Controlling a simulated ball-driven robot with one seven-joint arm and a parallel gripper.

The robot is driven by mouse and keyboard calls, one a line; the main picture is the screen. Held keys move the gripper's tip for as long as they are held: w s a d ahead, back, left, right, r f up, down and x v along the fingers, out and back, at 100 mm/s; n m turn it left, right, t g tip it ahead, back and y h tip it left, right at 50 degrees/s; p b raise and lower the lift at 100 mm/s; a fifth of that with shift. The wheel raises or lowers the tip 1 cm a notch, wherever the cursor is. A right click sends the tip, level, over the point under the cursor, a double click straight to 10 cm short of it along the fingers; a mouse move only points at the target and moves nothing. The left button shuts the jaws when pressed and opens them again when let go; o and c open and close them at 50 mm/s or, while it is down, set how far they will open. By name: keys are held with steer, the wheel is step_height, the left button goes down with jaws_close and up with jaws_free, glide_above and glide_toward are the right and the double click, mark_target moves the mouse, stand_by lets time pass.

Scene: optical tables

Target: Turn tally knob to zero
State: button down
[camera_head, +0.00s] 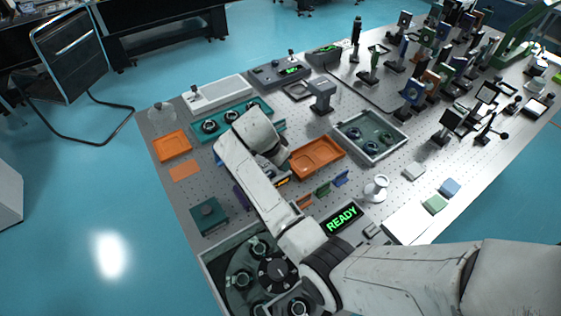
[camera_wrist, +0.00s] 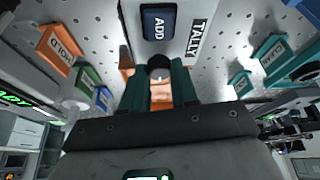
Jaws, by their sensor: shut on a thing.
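In the wrist view my gripper (camera_wrist: 160,78) has its two teal fingers close together around a dark round knob (camera_wrist: 159,61). A copper-orange surface shows beside and between the fingers. In the head view my own arm hides the fingertips and the knob.
An orange HOLD tag (camera_wrist: 60,48) and teal tag (camera_wrist: 262,60) flank the gripper. In the head view, an orange tray (camera_head: 317,155), a grey tray (camera_head: 388,150) and a green READY display (camera_head: 342,219) stand near my arm. A teal box (camera_head: 208,216) lies left.

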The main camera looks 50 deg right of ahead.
steer(key=c, duration=1.1)
jaws_free()
steer(key=shift+c, duration=0.2)
steer(key=b+v, duration=0.1)
steer(key=v, duration=0.9)
steer(key=shift+r+b, duration=0.35)
steer(key=shift+r, duration=0.05)
steer(key=shift+a, duration=0.15)
